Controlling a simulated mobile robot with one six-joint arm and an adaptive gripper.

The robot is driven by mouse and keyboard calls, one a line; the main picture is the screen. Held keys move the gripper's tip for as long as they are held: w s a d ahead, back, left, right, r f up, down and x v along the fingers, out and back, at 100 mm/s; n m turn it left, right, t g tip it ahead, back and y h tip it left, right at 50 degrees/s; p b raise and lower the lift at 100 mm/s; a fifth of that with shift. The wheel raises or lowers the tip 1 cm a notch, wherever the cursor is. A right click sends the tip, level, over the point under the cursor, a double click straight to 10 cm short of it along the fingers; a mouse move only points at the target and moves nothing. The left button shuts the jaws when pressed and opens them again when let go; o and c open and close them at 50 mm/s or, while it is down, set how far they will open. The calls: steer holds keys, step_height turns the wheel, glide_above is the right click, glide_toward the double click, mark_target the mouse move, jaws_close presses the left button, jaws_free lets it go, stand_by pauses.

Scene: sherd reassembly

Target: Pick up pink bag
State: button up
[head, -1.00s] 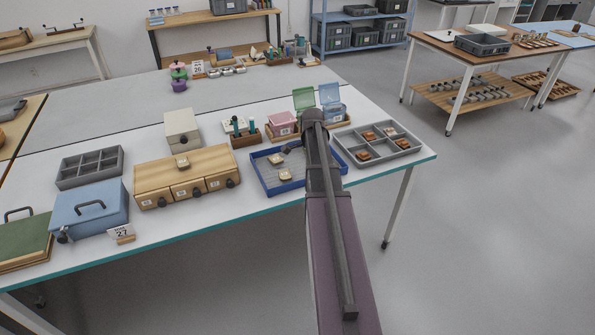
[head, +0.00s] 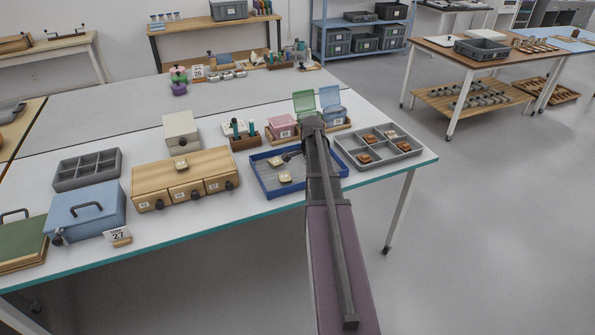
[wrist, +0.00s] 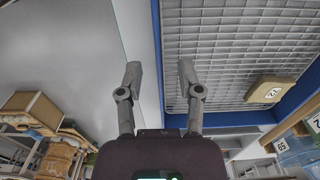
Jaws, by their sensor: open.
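A pink, box-like thing (head: 283,126) sits in a wooden holder on the long table in the head view. I cannot tell whether it is a bag. My gripper (wrist: 159,76) is open and empty, its two grey fingers apart in the wrist view. In the head view the gripper (head: 291,156) is small and partly hidden by my arm, over the blue-rimmed tray, nearer than the pink thing. The wrist view shows the blue tray's rim (wrist: 172,60) beside a finger, and a labelled beige piece (wrist: 270,89) in the tray. No pink thing shows there.
A grey compartment tray (head: 410,154) holds brown pieces at right. A wooden drawer box (head: 165,172) and blue case (head: 90,210) stand left.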

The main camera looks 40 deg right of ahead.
steer(key=shift+a+f+b, duration=0.15)
steer(key=shift+f+b, duration=1.8)
steer(key=shift+f, duration=0.25)
jaws_close()
